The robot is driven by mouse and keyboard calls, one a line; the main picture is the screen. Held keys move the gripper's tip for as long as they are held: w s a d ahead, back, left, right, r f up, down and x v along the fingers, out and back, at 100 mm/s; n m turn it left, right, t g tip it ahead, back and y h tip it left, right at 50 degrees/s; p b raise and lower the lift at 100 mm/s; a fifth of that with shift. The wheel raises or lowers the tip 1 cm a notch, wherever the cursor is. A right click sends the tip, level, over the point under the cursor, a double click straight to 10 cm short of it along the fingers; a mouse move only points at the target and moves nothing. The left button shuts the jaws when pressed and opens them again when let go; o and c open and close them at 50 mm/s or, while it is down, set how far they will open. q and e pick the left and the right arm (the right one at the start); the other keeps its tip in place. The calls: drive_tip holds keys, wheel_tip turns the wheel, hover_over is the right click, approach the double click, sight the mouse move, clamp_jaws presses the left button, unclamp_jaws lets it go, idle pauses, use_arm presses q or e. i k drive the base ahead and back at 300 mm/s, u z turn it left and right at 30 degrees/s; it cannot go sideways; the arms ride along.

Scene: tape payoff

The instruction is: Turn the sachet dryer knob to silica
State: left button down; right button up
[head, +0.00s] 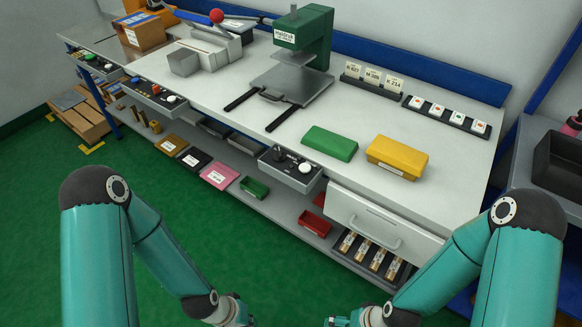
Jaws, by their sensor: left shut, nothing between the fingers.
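The nearest control box (290,168) is set in the front edge of the workbench. It has a black knob (279,154) and a white round button (305,168). Another control box (155,95) with a dark knob (155,88) and a white button sits farther left. A third box (92,65) with a green button is at the far left. I cannot read which one is the sachet dryer or where its knob points. My left gripper (245,319) is barely in view at the bottom edge, shut and empty, well short of the boxes.
A green press (305,38), a green case (330,143) and a yellow case (397,157) stand on the bench (235,115). A drawer (385,220) is right of the nearest box. Bins fill the lower shelf. The green floor in front is clear.

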sight(279, 158)
drive_tip(key=u, duration=1.55)
drive_tip(key=i, duration=0.15)
drive_tip(key=z, duration=2.95)
drive_tip(key=k, duration=1.1)
drive_tip(key=u, duration=0.45)
drive_tip(key=i, duration=1)
drive_tip(key=u, duration=0.05)
